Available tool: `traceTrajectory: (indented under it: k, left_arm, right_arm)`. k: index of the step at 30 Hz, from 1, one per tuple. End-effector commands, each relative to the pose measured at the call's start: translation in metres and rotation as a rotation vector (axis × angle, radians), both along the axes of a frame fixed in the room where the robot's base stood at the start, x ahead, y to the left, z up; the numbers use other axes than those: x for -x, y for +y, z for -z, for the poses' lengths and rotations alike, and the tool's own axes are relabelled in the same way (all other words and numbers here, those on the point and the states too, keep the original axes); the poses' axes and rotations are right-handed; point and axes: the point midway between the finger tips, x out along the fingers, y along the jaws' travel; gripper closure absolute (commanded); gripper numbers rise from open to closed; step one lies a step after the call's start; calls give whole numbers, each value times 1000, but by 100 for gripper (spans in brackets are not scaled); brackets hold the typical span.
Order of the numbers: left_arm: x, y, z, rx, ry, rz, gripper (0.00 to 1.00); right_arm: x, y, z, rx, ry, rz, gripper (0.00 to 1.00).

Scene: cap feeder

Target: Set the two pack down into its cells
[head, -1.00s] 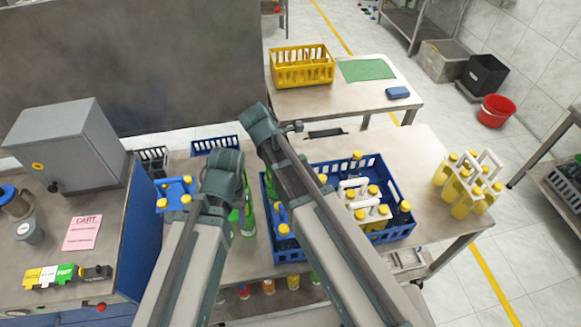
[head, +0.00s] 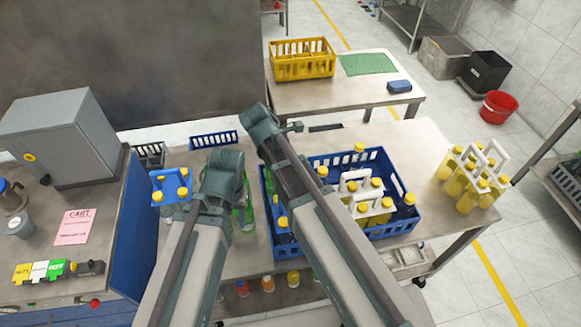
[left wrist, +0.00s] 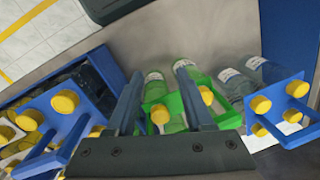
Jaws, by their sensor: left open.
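In the left wrist view, a green carrier (left wrist: 228,115) with yellow-capped, clear green bottles (left wrist: 156,92) lies ahead of my left gripper (left wrist: 162,78). The gripper is open, with one finger either side of part of the carrier. I cannot tell whether the fingers touch it. In the head view, the green bottles (head: 248,212) show beside the left end of the blue crate (head: 395,226), partly hidden by my left wrist. The crate holds a white-handled carrier (head: 367,202) with yellow-capped bottles and a blue carrier (left wrist: 60,125). My right arm crosses above the crate; its jaws are hidden.
A blue carrier (head: 170,186) with yellow caps stands left of my left wrist. White-handled yellow bottle packs (head: 470,180) stand near the table's right edge. A yellow crate (head: 302,60) is on the back table. Bare tabletop shows behind the blue crate.

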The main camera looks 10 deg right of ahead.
Motion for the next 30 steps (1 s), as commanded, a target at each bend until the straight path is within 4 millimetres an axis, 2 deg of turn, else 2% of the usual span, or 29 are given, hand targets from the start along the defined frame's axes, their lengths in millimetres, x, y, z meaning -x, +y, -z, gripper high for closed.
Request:
traceTrajectory:
  k: [20,21,24,26,30]
  left_arm:
    - [0,0,12,0,0,0,48]
    - [0,0,11,0,0,0,48]
    - [0,0,11,0,0,0,48]
    - [0,0,11,0,0,0,48]
    - [0,0,11,0,0,0,48]
  right_arm:
    - [0,0,12,1,0,0,100]
    - [0,0,11,1,0,0,70]
    - [0,0,11,1,0,0,52]
    - [0,0,11,0,0,0,43]
    - [0,0,11,0,0,0,43]
